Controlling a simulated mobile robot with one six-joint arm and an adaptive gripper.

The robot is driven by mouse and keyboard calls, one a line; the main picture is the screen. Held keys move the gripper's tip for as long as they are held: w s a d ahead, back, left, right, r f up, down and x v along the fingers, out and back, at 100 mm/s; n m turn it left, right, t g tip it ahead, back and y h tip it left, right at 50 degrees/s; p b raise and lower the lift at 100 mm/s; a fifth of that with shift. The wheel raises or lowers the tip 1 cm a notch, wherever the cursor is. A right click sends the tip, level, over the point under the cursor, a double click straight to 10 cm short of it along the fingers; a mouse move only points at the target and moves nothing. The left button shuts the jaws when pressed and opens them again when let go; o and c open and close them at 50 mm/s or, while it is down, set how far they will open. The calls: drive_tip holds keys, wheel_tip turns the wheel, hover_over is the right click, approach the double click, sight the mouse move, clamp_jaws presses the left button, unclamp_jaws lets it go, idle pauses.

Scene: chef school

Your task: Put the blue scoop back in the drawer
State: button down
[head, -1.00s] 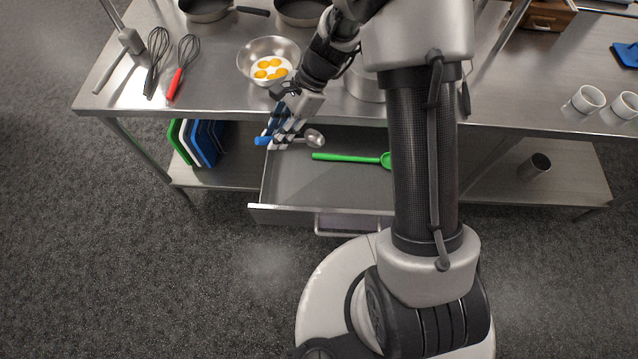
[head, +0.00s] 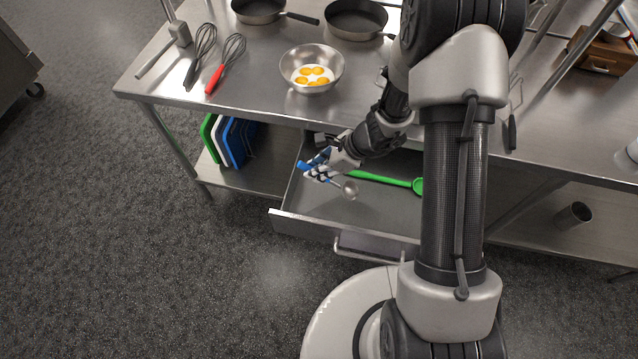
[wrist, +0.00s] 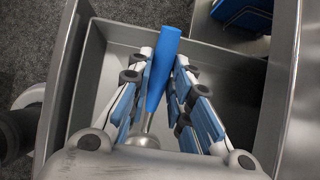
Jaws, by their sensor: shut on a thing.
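The blue scoop has a blue handle (wrist: 162,70) and a round metal bowl, which shows in the head view (head: 350,190). My gripper (head: 318,170) is shut on the scoop's handle. In the wrist view the handle stands between the two fingers of my gripper (wrist: 160,95), with the metal part toward my palm and partly hidden. The drawer (head: 290,222) is pulled open under the counter. My gripper and the scoop are over the left part of the drawer; I cannot tell whether the scoop touches its floor.
A green utensil (head: 380,178) lies in the drawer, partly behind my arm. A bowl with yolks (head: 312,62), whisks (head: 228,62) and pans (head: 355,18) stand on the counter (head: 150,80) above. Cutting boards (head: 232,142) stand on the shelf left of the drawer.

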drive_tip(key=shift+f+b, duration=0.85)
drive_tip(key=shift+f, duration=2)
drive_tip(key=shift+f, duration=0.1)
drive_tip(key=c, duration=1.5)
unclamp_jaws()
drive_tip(key=shift+o, duration=0.2)
